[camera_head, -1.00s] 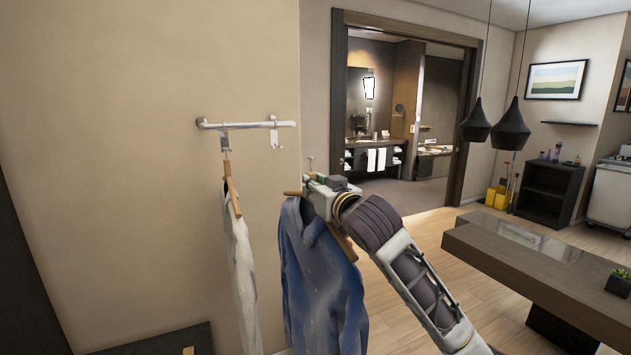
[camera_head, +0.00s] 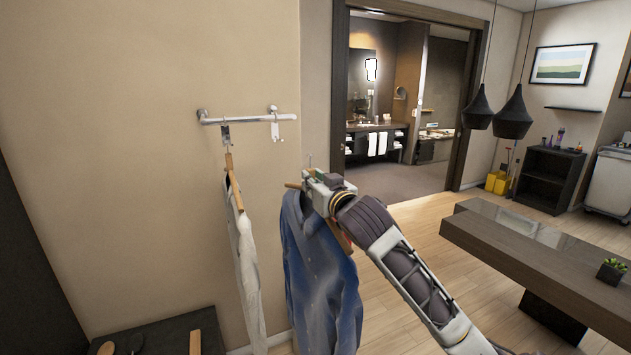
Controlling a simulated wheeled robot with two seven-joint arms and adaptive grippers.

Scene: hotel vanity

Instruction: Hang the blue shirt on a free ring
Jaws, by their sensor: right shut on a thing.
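The blue shirt (camera_head: 318,275) hangs on a wooden hanger below my right gripper (camera_head: 318,188), which is shut on the hanger near its top. The hanger's hook (camera_head: 309,162) sticks up above the gripper, apart from the rail. The wall rail (camera_head: 245,118) is left of and above the shirt. One ring (camera_head: 225,134) on the rail carries a hanger with a white shirt (camera_head: 244,265). A second ring (camera_head: 277,128), to its right, has nothing on it. My left gripper is out of view.
A dark bench (camera_head: 170,340) with brushes stands below the rail at the bottom left. A long dark table (camera_head: 540,255) with a small plant (camera_head: 612,270) is at the right. Beige wall lies behind the rail, and a doorway opens at the back.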

